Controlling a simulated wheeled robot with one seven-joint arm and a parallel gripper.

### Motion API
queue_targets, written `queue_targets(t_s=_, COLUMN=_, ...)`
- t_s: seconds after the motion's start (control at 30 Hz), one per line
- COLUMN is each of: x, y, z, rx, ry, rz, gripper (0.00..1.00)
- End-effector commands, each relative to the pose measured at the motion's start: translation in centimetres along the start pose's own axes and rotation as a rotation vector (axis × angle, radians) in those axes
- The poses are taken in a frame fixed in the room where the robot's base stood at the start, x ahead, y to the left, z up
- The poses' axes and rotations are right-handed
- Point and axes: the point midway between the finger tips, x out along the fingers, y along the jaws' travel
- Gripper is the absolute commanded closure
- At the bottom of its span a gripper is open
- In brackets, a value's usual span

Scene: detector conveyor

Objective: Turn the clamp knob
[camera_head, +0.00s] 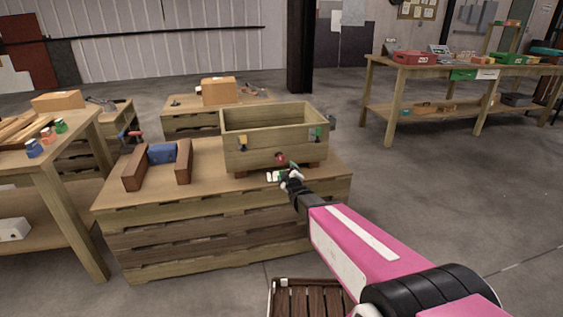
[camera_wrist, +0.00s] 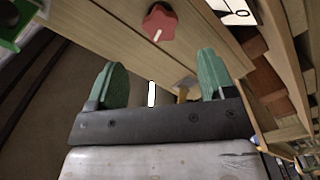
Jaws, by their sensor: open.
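A red star-shaped knob (camera_head: 280,158) with a pale mark is on the front of an open wooden box (camera_head: 268,122). In the wrist view the knob (camera_wrist: 160,22) shows at the top, against a wooden face. My gripper (camera_head: 283,174) is at the box's lower front edge, close below the knob. In the wrist view my gripper (camera_wrist: 162,72) has its two green fingers spread apart, with nothing held between them. The knob lies beyond the fingertips, roughly in line with the gap, and appears apart from them.
The box stands on a slatted wooden bench (camera_head: 210,232). Yellow (camera_head: 242,142) and green (camera_head: 316,133) fittings are on its front face. A blue block (camera_head: 163,154) lies between brown blocks at left. A cluttered table (camera_head: 76,150) is farther left.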

Motion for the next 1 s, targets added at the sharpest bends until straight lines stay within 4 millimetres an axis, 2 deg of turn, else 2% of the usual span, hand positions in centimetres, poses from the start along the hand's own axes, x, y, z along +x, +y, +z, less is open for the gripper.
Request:
queue_targets(t_s=0.27, x=2.7, y=-0.1, z=0.1, rx=0.001, ry=0.0, rz=0.0, gripper=0.24)
queue_targets(t_s=0.6, x=8.7, y=-0.1, z=0.1, rx=0.002, ry=0.0, rz=0.0, gripper=0.24)
queue_targets(t_s=0.7, x=9.9, y=-0.1, z=0.1, rx=0.002, ry=0.0, rz=0.0, gripper=0.24)
queue_targets(t_s=0.83, x=10.7, y=0.0, z=0.0, rx=0.002, ry=0.0, rz=0.0, gripper=0.24)
queue_targets(t_s=1.0, x=10.7, y=0.0, z=0.0, rx=0.002, ry=0.0, rz=0.0, gripper=0.24)
